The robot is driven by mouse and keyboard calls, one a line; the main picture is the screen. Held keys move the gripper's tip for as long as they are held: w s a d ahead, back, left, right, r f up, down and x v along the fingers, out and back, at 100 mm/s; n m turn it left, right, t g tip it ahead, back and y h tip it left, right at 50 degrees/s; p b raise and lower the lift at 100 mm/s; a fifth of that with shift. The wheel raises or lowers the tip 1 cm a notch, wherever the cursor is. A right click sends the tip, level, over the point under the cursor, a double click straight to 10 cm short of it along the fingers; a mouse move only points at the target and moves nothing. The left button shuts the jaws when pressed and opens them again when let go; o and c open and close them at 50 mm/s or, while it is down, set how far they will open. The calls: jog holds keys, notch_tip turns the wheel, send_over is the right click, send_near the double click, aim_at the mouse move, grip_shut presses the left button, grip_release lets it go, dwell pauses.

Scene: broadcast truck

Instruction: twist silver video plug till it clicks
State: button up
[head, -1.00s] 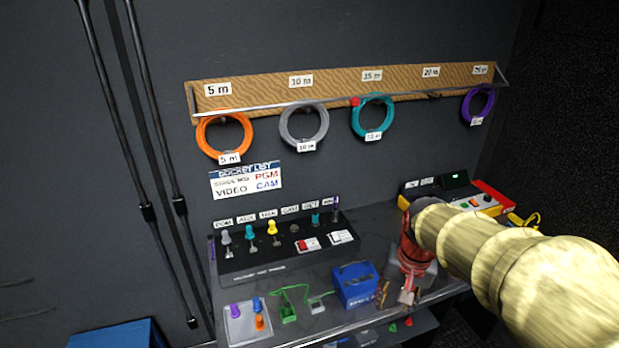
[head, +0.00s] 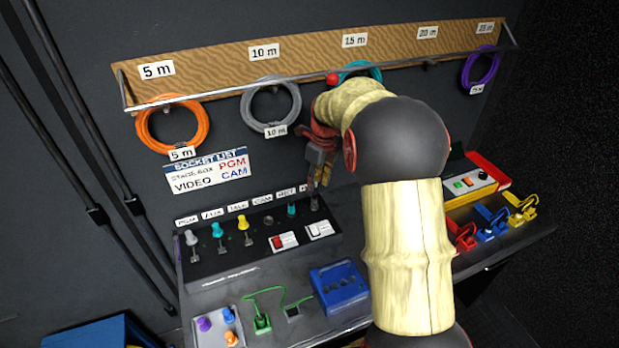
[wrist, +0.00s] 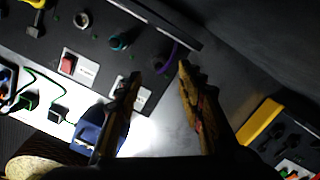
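A silver-grey plug (head: 192,238) stands upright at the left end of the black socket panel (head: 225,268), under the PGM label. It is not seen in the wrist view. My gripper (head: 320,186) points down above the panel's right end, well to the right of the silver plug. Its fingers (wrist: 160,73) are apart and nothing is held between them. A purple piece (wrist: 167,57) shows beyond the fingertips. The socket under the CAM label (head: 268,221) has no plug in it; its metal ring (wrist: 82,19) shows in the wrist view.
Teal (head: 217,230) and yellow (head: 243,223) plugs stand beside the silver one. Another teal plug (head: 292,209) is near my gripper. A blue box (head: 340,288) and a tray of loose plugs (head: 217,333) are in front. Cable coils hang from the rack above.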

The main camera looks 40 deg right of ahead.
aim_at(315, 195)
jog(key=shift+r+m, duration=0.1)
jog(key=shift+m, duration=0.6)
jog(key=shift+f, duration=0.2)
jog(key=f+b, duration=0.1)
jog(key=f, duration=0.1)
jog(key=f+b, duration=0.1)
jog(key=f, duration=0.4)
jog(key=shift+w+a+f+b, duration=0.1)
jog(key=shift+w+f+b, duration=0.15)
jog(key=shift+w+b, duration=0.15)
jog(key=shift+c, duration=1.2)
jog(key=c, duration=0.7)
grip_shut()
